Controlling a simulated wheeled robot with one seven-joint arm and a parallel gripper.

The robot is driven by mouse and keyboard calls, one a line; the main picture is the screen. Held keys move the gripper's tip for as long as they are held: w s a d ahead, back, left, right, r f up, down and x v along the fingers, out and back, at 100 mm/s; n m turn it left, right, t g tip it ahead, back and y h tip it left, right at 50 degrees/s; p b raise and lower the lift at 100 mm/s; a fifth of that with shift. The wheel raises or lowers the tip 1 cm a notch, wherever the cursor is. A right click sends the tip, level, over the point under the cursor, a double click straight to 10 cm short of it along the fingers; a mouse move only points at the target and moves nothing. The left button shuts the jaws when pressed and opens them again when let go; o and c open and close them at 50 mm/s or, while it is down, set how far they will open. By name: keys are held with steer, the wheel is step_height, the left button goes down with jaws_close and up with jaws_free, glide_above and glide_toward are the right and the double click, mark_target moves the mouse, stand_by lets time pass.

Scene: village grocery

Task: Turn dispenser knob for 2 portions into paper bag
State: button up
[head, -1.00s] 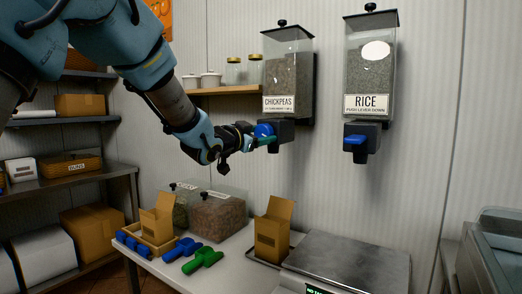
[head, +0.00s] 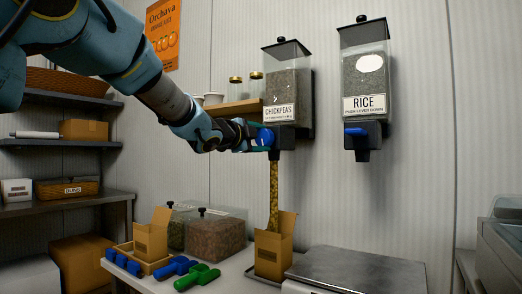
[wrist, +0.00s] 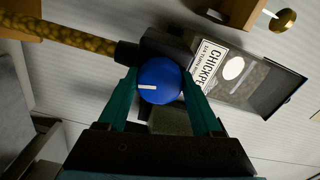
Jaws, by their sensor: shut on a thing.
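The chickpeas dispenser (head: 288,85) hangs on the wall and its blue knob (wrist: 159,81) has a white mark. In the wrist view the white mark lies crosswise between the fingers. My gripper (head: 264,138) is shut on the knob, with a green finger on either side of it in the wrist view (wrist: 160,88). A stream of chickpeas (head: 274,195) falls from the spout; it also shows in the wrist view (wrist: 70,38). The open brown paper bag (head: 271,253) stands under the spout, and the stream goes into its top. How full it is inside is hidden.
The rice dispenser (head: 366,80) with a blue lever hangs to the right. A metal scale (head: 358,268) is right of the bag. Another open bag (head: 150,238), lidded bins (head: 215,235) and blue and green scoops (head: 197,277) stand left. A wooden shelf with jars (head: 236,106) is behind my gripper.

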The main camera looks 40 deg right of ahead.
steer(key=shift+m+b, duration=0.85)
steer(key=shift+m, duration=0.35)
steer(key=o, duration=1.4)
steer(key=b+v, duration=0.1)
steer(key=v, duration=0.9)
steer(key=shift+s+a, duration=0.1)
steer(key=shift+a, duration=0.25)
